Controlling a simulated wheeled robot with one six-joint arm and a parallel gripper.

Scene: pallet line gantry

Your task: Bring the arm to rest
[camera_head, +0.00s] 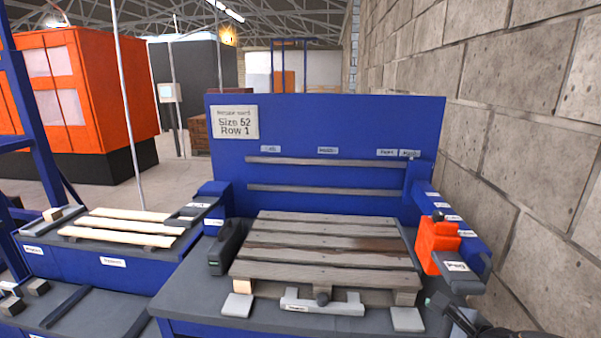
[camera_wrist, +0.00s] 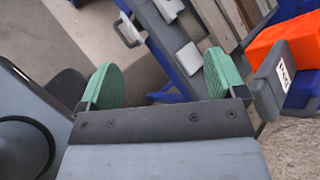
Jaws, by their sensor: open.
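My gripper (camera_wrist: 163,85) shows in the wrist view with its two green-padded fingers wide apart and nothing between them. Past the fingers are the floor and the edge of the blue workstation. In the head view, part of my arm shows at the lower right corner, in front of the station's right side; the fingers are not clear there. The wooden pallet (camera_head: 330,253) lies on the workstation, apart from my arm.
An orange object (camera_head: 437,244) stands at the station's right, close to my arm; it shows in the wrist view (camera_wrist: 283,55). A block wall (camera_head: 530,130) rises on the right. A blue back panel (camera_head: 330,125) stands behind the pallet. Pale slats (camera_head: 120,228) lie on the left bench.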

